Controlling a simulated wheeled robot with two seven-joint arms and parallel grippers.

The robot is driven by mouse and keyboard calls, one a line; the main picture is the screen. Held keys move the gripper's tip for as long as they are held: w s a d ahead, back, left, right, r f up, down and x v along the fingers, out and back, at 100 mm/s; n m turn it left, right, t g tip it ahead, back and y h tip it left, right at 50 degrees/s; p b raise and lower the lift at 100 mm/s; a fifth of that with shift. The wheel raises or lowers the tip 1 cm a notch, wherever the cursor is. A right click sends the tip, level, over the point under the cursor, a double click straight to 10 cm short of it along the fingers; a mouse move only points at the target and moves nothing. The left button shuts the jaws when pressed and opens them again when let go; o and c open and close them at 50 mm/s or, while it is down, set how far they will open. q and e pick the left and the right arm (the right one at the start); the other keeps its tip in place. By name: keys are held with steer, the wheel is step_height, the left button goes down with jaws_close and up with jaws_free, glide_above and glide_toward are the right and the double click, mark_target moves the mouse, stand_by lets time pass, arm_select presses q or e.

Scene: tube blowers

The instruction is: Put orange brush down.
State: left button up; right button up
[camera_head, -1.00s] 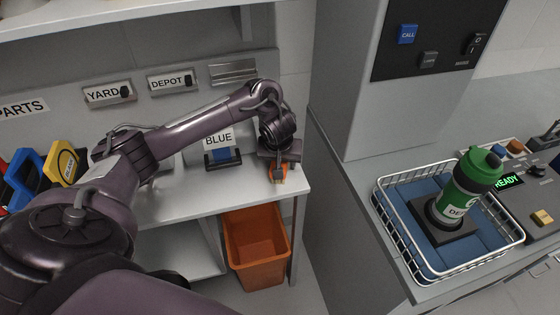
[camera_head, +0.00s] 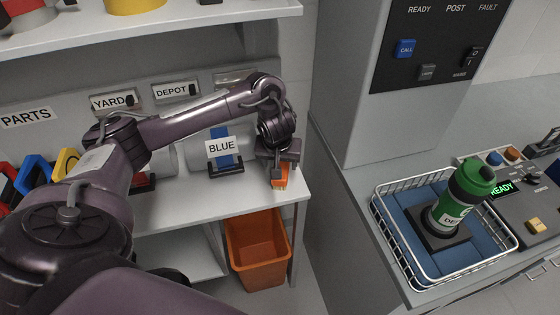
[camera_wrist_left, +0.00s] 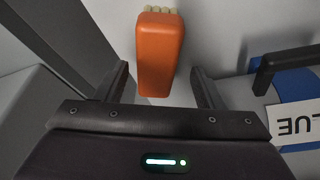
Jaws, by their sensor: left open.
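The orange brush (camera_head: 280,180) is on the white shelf near its right front corner, below my left gripper (camera_head: 278,166). In the left wrist view the orange brush (camera_wrist_left: 160,52) has a block-like orange body with pale bristles at its far end. My left gripper (camera_wrist_left: 160,88) is open, its two fingers apart on either side of the brush's near end with gaps visible. The brush appears to rest on the shelf surface. My right gripper is not in view.
A BLUE label holder (camera_head: 222,150) stands left of the gripper; it also shows close by in the left wrist view (camera_wrist_left: 300,95). An orange bin (camera_head: 258,250) is below the shelf. A wire basket (camera_head: 408,274) with a green bottle (camera_head: 462,195) stands on the right counter.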

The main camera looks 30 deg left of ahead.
arm_select(q)
steer(key=p+v, duration=0.3)
steer(key=v, duration=0.3)
steer(key=shift+d+r, duration=0.15)
steer(key=shift+r, duration=0.3)
steer(key=shift+s+r+p, duration=0.15)
steer(key=shift+r+p, duration=0.1)
steer(key=shift+p, duration=0.15)
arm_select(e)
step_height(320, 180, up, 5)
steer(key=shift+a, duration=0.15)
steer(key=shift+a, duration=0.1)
